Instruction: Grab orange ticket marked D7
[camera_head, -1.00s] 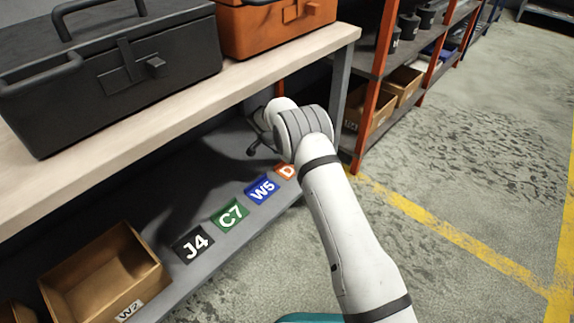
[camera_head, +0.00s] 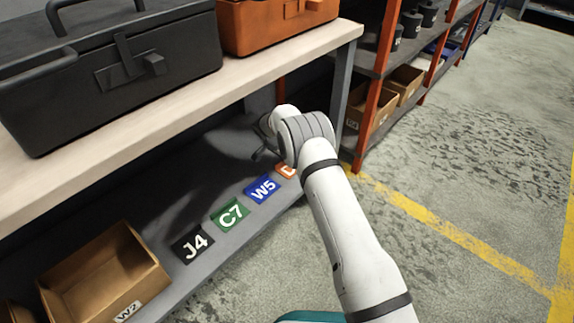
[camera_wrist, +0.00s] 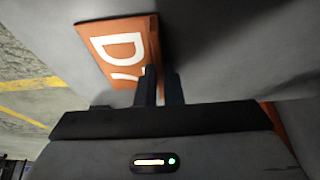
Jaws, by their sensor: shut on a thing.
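The orange ticket marked D7 (camera_wrist: 108,46) shows in the wrist view, with its white D clear and the 7 partly covered by a finger. My gripper (camera_wrist: 158,75) is shut on the ticket's edge, its two dark fingers close together. The ticket appears close to the grey lower shelf (camera_wrist: 230,60); I cannot tell whether it is lifted. In the head view only a small part of the orange ticket (camera_head: 285,170) shows beside my arm, which hides the rest and the fingertips.
Blue W5 (camera_head: 262,190), green C7 (camera_head: 230,215) and black J4 (camera_head: 192,244) tickets lie in a row along the shelf's front edge. A cardboard bin (camera_head: 150,281) stands at the left. The wooden worktop (camera_head: 270,72) overhangs the shelf.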

